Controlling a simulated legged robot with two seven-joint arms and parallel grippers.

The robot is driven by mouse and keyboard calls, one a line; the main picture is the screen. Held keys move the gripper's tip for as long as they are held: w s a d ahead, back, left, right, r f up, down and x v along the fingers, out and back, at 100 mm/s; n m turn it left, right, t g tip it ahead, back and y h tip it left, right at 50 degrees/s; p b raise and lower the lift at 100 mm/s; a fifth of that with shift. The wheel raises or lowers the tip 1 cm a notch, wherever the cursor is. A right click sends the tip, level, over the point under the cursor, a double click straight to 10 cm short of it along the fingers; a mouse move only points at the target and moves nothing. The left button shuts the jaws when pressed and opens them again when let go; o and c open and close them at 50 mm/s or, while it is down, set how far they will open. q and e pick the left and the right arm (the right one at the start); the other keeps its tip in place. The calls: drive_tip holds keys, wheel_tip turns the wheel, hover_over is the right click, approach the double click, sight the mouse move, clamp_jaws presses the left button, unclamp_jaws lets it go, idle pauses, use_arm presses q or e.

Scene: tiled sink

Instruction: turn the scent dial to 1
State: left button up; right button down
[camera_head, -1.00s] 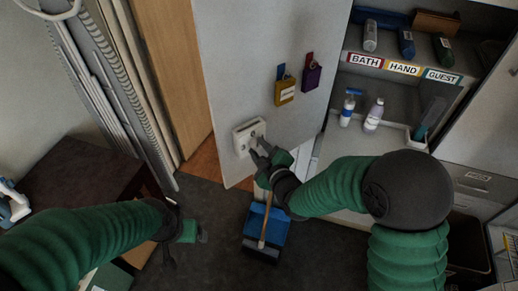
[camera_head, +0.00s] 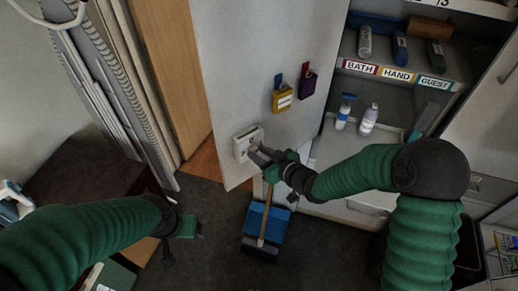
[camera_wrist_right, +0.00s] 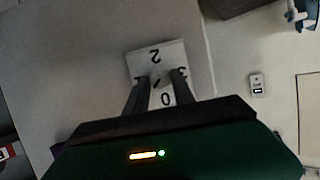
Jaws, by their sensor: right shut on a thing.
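The scent dial (camera_head: 246,138) is a white plate on the grey upright panel. In the right wrist view, the dial plate (camera_wrist_right: 143,62) shows the figures 2, 3 and 0; the left finger covers the spot opposite the 3. My right gripper (camera_head: 257,154) is at the dial's lower right. In the wrist view, its fingers (camera_wrist_right: 157,82) are shut on the dial's knob, mostly hidden between them. A small dark mark shows there, but I cannot tell the setting. My left gripper (camera_head: 183,246) hangs low over the floor, empty, its fingers apart.
Yellow (camera_head: 282,98) and purple (camera_head: 307,85) holders hang on the panel, above and right of the dial. A blue dustpan (camera_head: 262,232) with a wooden handle stands below.

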drive_tip(key=m+y+p, duration=0.1)
drive_tip(key=m+g+p, duration=0.1)
drive_tip(key=m+p, duration=0.1)
drive_tip(key=shift+w+d+y+p, duration=0.1)
drive_tip(key=shift+d+y+p, duration=0.1)
drive_tip(key=shift+y+p, duration=0.15)
drive_tip(key=shift+f+m+y+p, duration=0.15)
drive_tip(key=shift+m+y+p, duration=0.25)
drive_tip(key=shift+m, duration=0.3)
drive_tip(key=shift+w+d+f+m+g+y+p, duration=0.15)
drive_tip(key=shift+m+g+y+p, duration=0.15)
drive_tip(key=shift+m+y, duration=0.4)
drive_tip(key=shift+m, duration=0.3)
drive_tip(key=c, duration=1.5)
unclamp_jaws()
drive_tip(key=o, duration=0.4)
drive_tip(key=shift+o, duration=0.2)
